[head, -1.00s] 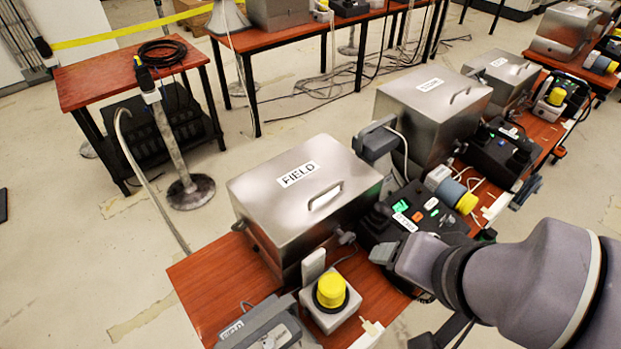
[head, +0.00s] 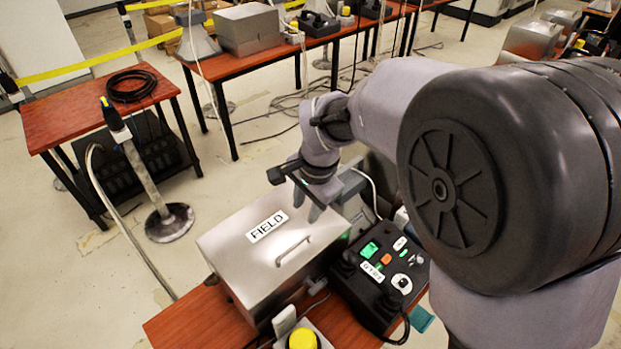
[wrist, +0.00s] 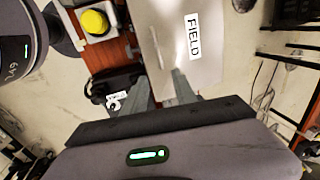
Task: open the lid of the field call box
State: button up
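The field call box is a brushed-metal box with a shut, flat lid (head: 238,253). The lid bears a white FIELD label (head: 267,226) and a bar handle (head: 293,251) nearer its right side. My gripper (head: 317,208) is above the far right part of the box in the head view, fingers pointing down. In the wrist view its two grey fingers (wrist: 163,90) stand apart with nothing held between them. The lid (wrist: 168,35) and label (wrist: 194,37) lie beyond the fingers there. Whether a finger touches the lid is unclear.
A black control box (head: 382,285) with coloured buttons stands close to the right of the field box. A yellow-topped button unit (head: 303,340) is in front. A side table (head: 60,128) with coiled cable and a post (head: 140,175) stand left. My arm hides much of the right.

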aim_at(298, 242)
jog(key=f+b, duration=0.1)
jog(key=f, duration=0.4)
jog(key=w+a+f+b, duration=0.1)
jog(key=f, duration=0.4)
jog(key=a+f+b, duration=0.1)
jog(key=f+b, duration=0.1)
jog(key=f, duration=0.3)
jog(key=shift+w+a+f, duration=0.2)
jog(key=shift+w+f, duration=0.15)
jog(key=shift+f, duration=0.05)
grip_shut()
